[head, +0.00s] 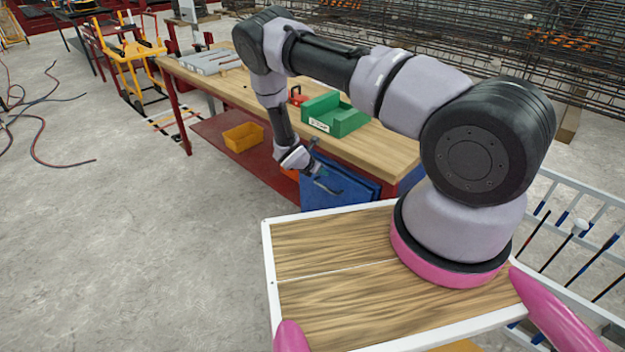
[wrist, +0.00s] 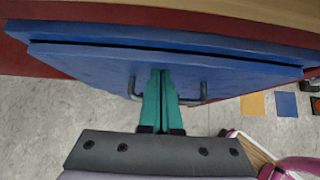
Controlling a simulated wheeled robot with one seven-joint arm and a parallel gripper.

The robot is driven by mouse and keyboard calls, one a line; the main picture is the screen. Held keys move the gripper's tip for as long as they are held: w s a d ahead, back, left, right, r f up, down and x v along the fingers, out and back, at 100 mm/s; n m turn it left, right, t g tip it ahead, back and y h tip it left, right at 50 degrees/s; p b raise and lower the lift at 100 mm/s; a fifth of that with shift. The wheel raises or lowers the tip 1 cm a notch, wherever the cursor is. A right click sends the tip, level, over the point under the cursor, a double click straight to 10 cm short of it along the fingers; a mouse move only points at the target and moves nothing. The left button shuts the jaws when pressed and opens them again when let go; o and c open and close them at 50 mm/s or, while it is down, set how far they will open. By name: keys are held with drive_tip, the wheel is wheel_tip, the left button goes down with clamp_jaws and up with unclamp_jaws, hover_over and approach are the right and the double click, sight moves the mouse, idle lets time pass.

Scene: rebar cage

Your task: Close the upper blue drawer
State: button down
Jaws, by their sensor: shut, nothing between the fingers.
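The blue drawer unit (head: 345,188) is under the near end of the workbench. In the wrist view, a blue drawer front (wrist: 90,66) with a dark bar handle (wrist: 204,92) spans the picture. A narrow dark gap runs between this front and the blue part (wrist: 150,32) behind it. I take this front to be the upper drawer, standing slightly out. My gripper (wrist: 160,74) has green fingers held together, empty, between the handle's two ends. The fingertips are at the drawer front; I cannot tell whether they touch. In the head view, my gripper (head: 320,176) partly covers the front.
The wooden workbench (head: 385,150) holds a green bin (head: 335,114) and a red item (head: 297,96). A yellow bin (head: 243,137) sits on the red lower shelf (head: 215,128). The concrete floor (head: 130,220) at left is open, with loose cables farther left.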

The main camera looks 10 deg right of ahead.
drive_tip(key=shift+w+d, duration=0.3)
drive_tip(key=shift+d, duration=0.2)
drive_tip(key=shift+w+d, duration=0.3)
drive_tip(key=shift+d, duration=0.2)
drive_tip(key=shift+d+r, duration=0.1)
drive_tip(key=s+a+f+v, duration=0.1)
drive_tip(key=a+f+v, duration=0.1)
drive_tip(key=v, duration=1.1)
drive_tip(key=s+d+r+m+g+y, duration=0.1)
drive_tip(key=s+d+r+m, duration=0.15)
drive_tip(key=r+m, duration=0.65)
drive_tip(key=s+d+r+m+y, duration=0.1)
drive_tip(key=s+d+r+m, duration=0.15)
drive_tip(key=r, duration=1.25)
drive_tip(key=s+d+r+m+g+y, duration=0.1)
drive_tip(key=d+r+m+y, duration=0.3)
drive_tip(key=r, duration=0.8)
drive_tip(key=s+r+m+t+y, duration=0.1)
drive_tip(key=s+r+m+t, duration=0.1)
drive_tip(key=s+r+m, duration=0.4)
drive_tip(key=s+r+m+t+y, duration=0.2)
drive_tip(key=s+r+m, duration=0.5)
drive_tip(key=s+r, duration=0.6)
drive_tip(key=s+a, duration=0.1)
drive_tip(key=s, duration=0.4)
drive_tip(key=shift+y, duration=0.3)
